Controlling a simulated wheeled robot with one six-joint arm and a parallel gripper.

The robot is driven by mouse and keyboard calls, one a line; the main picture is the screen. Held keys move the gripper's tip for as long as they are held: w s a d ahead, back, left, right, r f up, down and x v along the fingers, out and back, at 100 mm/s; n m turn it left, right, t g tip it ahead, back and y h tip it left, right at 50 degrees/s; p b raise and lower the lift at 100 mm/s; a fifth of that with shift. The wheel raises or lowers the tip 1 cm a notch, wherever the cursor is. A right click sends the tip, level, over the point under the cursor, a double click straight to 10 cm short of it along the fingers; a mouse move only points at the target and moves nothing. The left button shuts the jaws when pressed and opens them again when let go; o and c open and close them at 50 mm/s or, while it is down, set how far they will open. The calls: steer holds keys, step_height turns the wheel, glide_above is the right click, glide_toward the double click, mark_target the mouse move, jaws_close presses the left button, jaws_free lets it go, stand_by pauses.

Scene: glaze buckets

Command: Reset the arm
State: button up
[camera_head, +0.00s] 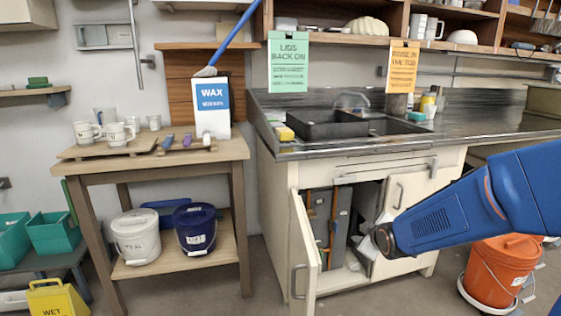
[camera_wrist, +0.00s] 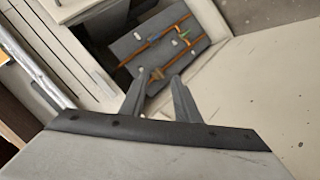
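My blue arm (camera_head: 470,205) reaches in from the right in the head view. My gripper (camera_head: 364,246) is in front of the sink cabinet's opening, beside the right-hand cabinet door. In the wrist view my gripper (camera_wrist: 158,82) has two grey fingers set apart, with nothing seen between them. Behind the fingers is a grey panel with orange pipes (camera_wrist: 155,45) inside the cabinet. The left cabinet door (camera_head: 304,250) stands open in the head view. I cannot tell how far the fingertips are from the cabinet.
A wooden table (camera_head: 160,158) at left bears mugs and a WAX box; a white bucket (camera_head: 136,236) and dark blue bucket (camera_head: 195,228) stand on its shelf. A yellow wet-floor sign (camera_head: 57,300) is at lower left.

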steer(key=s+d+r+m+g, duration=0.1)
steer(key=s+m+g, duration=0.1)
steer(key=s, duration=1)
steer(key=s+d+r+m+g, duration=0.1)
steer(key=s+m, duration=0.4)
steer(key=s, duration=0.7)
steer(key=s+r+m+g, duration=0.2)
steer(key=s+m+g, duration=0.1)
steer(key=s, duration=0.9)
steer(key=shift+s+d+r+m+g+h, duration=0.25)
steer(key=shift+d+r+m+g+h, duration=0.05)
steer(key=shift+d+r+h, duration=0.1)
